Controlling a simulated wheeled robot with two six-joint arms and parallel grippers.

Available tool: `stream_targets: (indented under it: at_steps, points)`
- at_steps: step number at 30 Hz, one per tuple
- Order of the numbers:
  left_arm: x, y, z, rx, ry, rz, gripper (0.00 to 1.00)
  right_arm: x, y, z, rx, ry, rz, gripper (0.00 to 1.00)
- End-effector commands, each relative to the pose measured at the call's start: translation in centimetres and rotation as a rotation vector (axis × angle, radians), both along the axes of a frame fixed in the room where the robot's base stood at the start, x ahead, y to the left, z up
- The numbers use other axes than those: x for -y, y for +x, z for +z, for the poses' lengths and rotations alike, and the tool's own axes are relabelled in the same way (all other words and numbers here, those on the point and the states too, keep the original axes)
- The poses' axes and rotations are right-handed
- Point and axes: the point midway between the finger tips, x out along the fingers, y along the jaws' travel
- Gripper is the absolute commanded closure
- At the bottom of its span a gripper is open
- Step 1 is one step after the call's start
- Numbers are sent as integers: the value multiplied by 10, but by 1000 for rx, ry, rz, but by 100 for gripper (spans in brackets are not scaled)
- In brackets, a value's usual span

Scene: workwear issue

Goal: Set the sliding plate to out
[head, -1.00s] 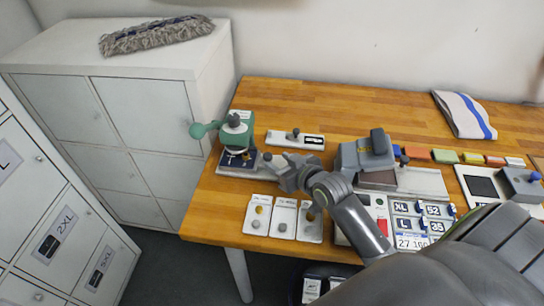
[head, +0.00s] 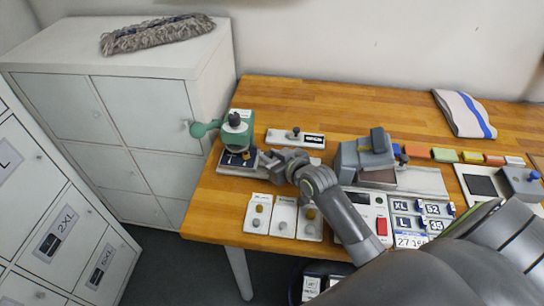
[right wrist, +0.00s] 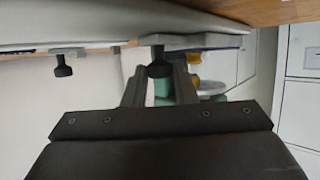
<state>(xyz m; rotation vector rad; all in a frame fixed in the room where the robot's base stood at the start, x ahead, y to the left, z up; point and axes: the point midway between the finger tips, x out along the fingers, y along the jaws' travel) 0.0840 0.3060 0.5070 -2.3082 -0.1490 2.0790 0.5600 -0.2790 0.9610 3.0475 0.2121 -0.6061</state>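A small green press (head: 236,130) stands at the left end of the wooden table. At its foot lies a flat grey plate (right wrist: 200,42) with a black knob (right wrist: 158,68), which I take for the sliding plate. My right gripper (head: 262,159) is low, just right of the press foot. In the right wrist view its two fingers (right wrist: 160,84) stand apart, one on each side of the black knob; whether they touch it I cannot tell. The gripper partly hides the plate in the head view. My left gripper is not in view.
A white strip (head: 296,139) with a black knob lies behind my gripper. Several small white panels (head: 283,218) sit near the front edge. A grey device (head: 366,158) stands to the right, and a white cabinet (head: 140,65) stands left of the table.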

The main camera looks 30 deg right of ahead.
Motion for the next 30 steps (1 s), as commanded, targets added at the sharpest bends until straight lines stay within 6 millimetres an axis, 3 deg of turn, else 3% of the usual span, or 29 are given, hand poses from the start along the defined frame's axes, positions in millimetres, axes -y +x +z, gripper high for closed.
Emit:
stream_targets:
  at_steps: [8, 18, 28, 29, 30]
  points:
    - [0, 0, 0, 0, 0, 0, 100, 1, -1, 0, -1, 0, 0, 100]
    - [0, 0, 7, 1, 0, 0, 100, 34, -26, 0, -3, -3, -1, 100]
    - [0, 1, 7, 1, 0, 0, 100, 36, -28, 0, -2, 2, 0, 100]
    - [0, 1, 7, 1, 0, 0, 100, 36, -27, 0, -2, 2, 0, 73]
    - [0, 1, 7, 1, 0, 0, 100, 36, -27, 0, -2, 2, 0, 68]
